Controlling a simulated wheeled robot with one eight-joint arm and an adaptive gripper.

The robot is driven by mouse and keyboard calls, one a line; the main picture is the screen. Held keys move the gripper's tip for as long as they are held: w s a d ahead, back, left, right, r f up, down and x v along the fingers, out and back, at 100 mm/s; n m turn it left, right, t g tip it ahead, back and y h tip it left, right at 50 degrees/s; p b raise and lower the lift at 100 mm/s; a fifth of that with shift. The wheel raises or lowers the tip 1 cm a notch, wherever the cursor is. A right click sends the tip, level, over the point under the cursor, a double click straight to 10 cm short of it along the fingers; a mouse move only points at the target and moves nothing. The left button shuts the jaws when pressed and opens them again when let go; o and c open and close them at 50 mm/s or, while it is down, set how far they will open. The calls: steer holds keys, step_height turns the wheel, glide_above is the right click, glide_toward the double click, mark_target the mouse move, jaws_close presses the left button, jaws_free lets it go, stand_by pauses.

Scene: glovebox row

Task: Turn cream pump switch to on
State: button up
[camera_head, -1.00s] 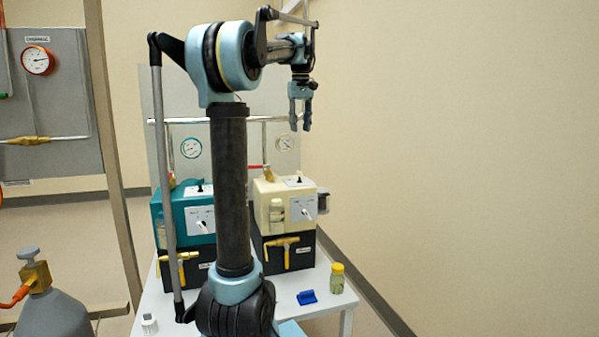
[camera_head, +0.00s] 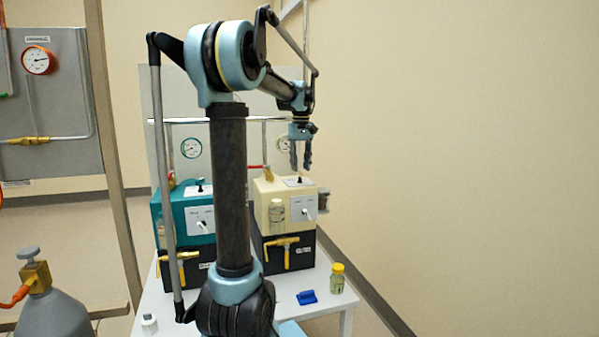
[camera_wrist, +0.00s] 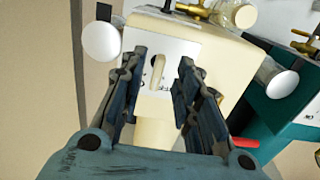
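The cream pump (camera_head: 270,192) stands on the table on a black base, right of the teal pump. A small black stub (camera_head: 299,180) stands on a plate on its top, and a pale lever (camera_head: 306,212) shows on its white front panel. I cannot tell which is the switch, or its setting. My gripper (camera_head: 300,166) points down just above the pump top. In the wrist view my gripper (camera_wrist: 160,95) is open and empty, its fingers either side of a pale upright shape (camera_wrist: 157,72) on a white plate of the cream pump (camera_wrist: 222,50). Contact is unclear.
The teal pump (camera_head: 174,208) stands to the left and also shows in the wrist view (camera_wrist: 262,112). A gauge (camera_head: 284,144) and pipes are behind.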

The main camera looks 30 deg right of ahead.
mark_target(300, 174)
steer(key=shift+f, duration=1.25)
jaws_close()
steer(key=shift+d, duration=0.1)
steer(key=shift+w+a+m, duration=0.1)
steer(key=shift+a+m, duration=0.1)
steer(key=shift+m, duration=1.25)
steer(key=shift+w+a+m, duration=0.1)
steer(key=shift+a+m, duration=0.1)
steer(key=shift+m, duration=1.25)
jaws_free()
